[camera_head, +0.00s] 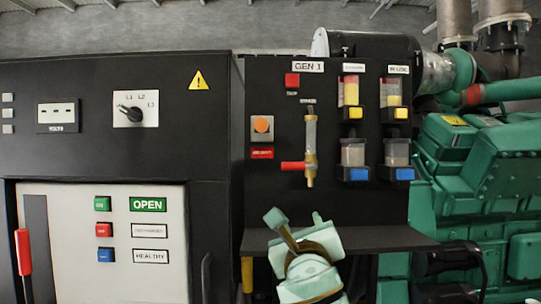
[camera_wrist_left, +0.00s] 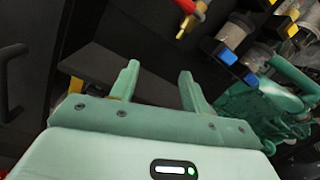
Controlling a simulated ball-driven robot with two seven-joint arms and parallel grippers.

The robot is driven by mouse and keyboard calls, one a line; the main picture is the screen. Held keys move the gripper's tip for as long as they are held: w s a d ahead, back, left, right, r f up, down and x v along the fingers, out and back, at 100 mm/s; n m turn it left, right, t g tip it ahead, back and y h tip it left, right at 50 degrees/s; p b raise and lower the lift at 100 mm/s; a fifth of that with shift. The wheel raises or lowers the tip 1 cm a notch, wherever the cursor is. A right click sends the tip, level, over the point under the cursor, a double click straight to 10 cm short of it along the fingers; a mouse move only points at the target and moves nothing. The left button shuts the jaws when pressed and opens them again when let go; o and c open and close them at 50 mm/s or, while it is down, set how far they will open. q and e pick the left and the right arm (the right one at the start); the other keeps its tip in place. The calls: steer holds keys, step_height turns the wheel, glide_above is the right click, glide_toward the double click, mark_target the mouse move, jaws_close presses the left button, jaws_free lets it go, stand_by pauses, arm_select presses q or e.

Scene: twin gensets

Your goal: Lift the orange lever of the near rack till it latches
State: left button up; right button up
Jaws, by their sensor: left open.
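No lever that I can surely call the orange one shows in either view. A yellow-orange upright piece (camera_head: 247,275) stands under the left end of the dark shelf (camera_head: 395,240); I cannot tell if it is the lever. A small yellow-orange patch also shows beside the left finger in the left wrist view (camera_wrist_left: 75,85). My left gripper (camera_head: 303,228) is open in front of the shelf, right of that piece and apart from it. Nothing shows between its fingers in the left wrist view (camera_wrist_left: 160,88). The space below the shelf is dark and partly hidden by my arm. My right gripper is not seen.
The GEN 1 panel (camera_head: 275,85) stands above the shelf, with a red-handled valve (camera_head: 293,166) and sight glasses. A black cabinet (camera_head: 85,80) with a grey door (camera_head: 165,275) and a red handle (camera_head: 23,250) fills the left. A green engine (camera_head: 480,160) stands right.

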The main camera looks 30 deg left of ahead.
mark_target(261, 126)
arm_select(q)
steer(key=s+a+r+y+p, duration=0.15)
steer(key=s+r+y, duration=0.25)
steer(key=s+r, duration=0.85)
steer(key=shift+t, duration=0.4)
steer(key=p+x, duration=0.1)
steer(key=x, duration=0.4)
steer(key=p+x, duration=0.2)
steer(key=x, duration=0.4)
steer(key=d+p+x, duration=0.1)
steer(key=p+x, duration=0.1)
steer(key=x, duration=0.4)
steer(key=shift+w+d+r, duration=0.1)
steer(key=shift+w+r, duration=0.05)
steer(key=shift+w, duration=0.15)
steer(key=shift+w+a+p, duration=0.3)
steer(key=shift+w+p, duration=0.05)
steer(key=shift+w, duration=0.05)
steer(key=shift+c, duration=0.4)
steer(key=shift+r, duration=0.1)
jaws_close()
